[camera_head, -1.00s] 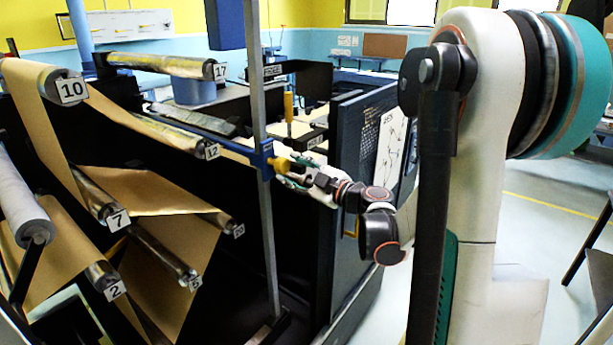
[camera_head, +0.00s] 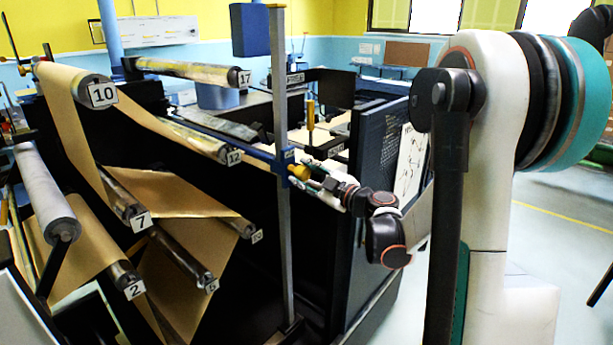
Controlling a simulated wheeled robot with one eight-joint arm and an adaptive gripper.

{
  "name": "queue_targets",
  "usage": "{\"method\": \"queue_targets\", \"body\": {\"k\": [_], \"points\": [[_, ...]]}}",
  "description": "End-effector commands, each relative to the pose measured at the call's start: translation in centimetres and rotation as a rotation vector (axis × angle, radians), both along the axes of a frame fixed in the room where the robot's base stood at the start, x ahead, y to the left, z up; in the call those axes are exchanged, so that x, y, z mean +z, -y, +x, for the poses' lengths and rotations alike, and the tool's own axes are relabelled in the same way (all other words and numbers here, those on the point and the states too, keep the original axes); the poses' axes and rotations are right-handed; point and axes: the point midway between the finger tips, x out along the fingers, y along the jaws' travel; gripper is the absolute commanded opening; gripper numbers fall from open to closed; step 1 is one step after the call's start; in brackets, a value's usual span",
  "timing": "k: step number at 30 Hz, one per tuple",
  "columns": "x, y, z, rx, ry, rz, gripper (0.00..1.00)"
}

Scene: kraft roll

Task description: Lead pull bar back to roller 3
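A blue bar (camera_head: 262,154), which appears to be the pull bar, runs from behind roller 12 (camera_head: 200,140) to a blue block on the grey upright post (camera_head: 282,210). A yellow knob (camera_head: 299,172) sits at its near end, just right of the post. My gripper (camera_head: 308,177) is at this knob, reaching in from the right, and seems to touch it. The fingers are small and partly hidden, so their closure is unclear. Brown paper (camera_head: 165,195) passes over several numbered rollers. No label reads clearly as 3; one small label (camera_head: 257,236) is illegible.
Rollers 10 (camera_head: 95,90), 7 (camera_head: 128,212), 2 (camera_head: 124,281) and 17 (camera_head: 190,71) stick out at the left. A dark perforated panel (camera_head: 375,190) stands just behind my forearm. The floor (camera_head: 550,220) at the right is mostly clear.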

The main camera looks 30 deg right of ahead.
Motion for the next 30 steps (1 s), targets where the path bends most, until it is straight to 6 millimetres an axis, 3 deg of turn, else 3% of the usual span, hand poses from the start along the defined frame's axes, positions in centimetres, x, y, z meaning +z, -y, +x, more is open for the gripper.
{"method": "queue_targets", "body": {"k": [5, 30], "points": [[-0.1, -1.5, -0.6, 0.001, 0.0, 0.0, 0.0], [-0.2, -13.0, -4.7, 0.004, 0.0, 0.0, 0.0]]}}
